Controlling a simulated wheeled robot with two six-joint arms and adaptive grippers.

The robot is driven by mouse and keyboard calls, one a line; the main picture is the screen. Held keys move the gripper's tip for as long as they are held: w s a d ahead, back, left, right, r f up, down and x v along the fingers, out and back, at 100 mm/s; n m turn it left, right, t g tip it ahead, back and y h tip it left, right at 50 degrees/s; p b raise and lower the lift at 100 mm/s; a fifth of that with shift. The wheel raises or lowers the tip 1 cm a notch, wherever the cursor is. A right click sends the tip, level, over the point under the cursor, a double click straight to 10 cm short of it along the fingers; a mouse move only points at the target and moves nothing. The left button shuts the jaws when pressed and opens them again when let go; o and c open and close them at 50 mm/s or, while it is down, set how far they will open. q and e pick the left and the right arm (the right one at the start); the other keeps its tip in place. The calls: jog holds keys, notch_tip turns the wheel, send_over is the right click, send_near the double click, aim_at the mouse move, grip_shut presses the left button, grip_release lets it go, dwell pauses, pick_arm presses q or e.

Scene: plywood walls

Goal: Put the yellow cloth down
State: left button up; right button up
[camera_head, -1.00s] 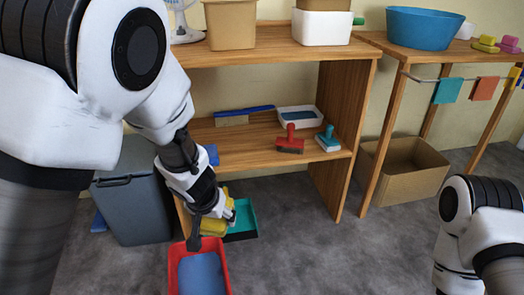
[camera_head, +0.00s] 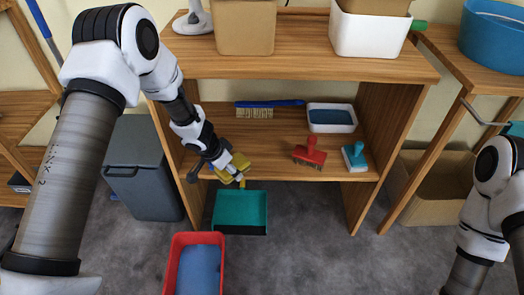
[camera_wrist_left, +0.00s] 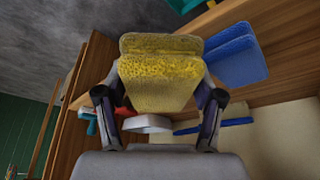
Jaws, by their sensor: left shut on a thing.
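My left gripper (camera_head: 228,174) is shut on the yellow cloth (camera_head: 238,163) at the front edge of the wooden unit's lower shelf (camera_head: 275,169). In the left wrist view the folded yellow cloth (camera_wrist_left: 160,82) sits between the two fingers of the left gripper (camera_wrist_left: 160,100). A blue cloth (camera_wrist_left: 234,55) lies on the shelf beside it in that view. I cannot tell whether the yellow cloth touches the shelf. My right arm shows at the right edge; its gripper is out of view.
The shelf holds a blue-handled brush (camera_head: 255,112), a white tray (camera_head: 331,127), a red brush (camera_head: 309,152) and a teal tool (camera_head: 354,155). Below are a teal dustpan (camera_head: 240,208), a red tub (camera_head: 174,262) and a grey bin (camera_head: 143,175). Mid-shelf between cloth and red brush is free.

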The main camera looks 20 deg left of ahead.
pick_arm(q)
jog(key=w+d+p, duration=0.1)
jog(key=w, duration=0.1)
jog(key=w+d, duration=0.1)
jog(key=w, duration=0.1)
jog(key=w+d+p, duration=0.1)
jog(key=w, duration=0.1)
jog(key=shift+w+d+f+p, duration=0.2)
jog(key=shift+w+d+p, duration=0.05)
jog(key=shift+d+p, duration=0.1)
send_over(262, 162)
jog(key=shift+s+a+f+b, duration=0.3)
jog(key=shift+f+b, duration=0.05)
jog(key=shift+f, duration=0.05)
notch_tip(262, 162, down, 4)
jog(key=shift+w+d+r+b, duration=0.1)
jog(key=shift+w+r+b, duration=0.05)
jog(key=shift+b, duration=0.8)
jog(key=shift+r, duration=0.15)
pick_arm(e)
jog(key=shift+r, duration=0.8)
pick_arm(q)
jog(key=shift+f, duration=0.45)
jog(key=o, duration=1.3)
jog(key=shift+s, duration=0.2)
jog(key=shift+o, duration=1.2)
jog(key=shift+w+f, duration=0.1)
jog(key=shift+f, duration=0.25)
jog(key=shift+r, duration=0.1)
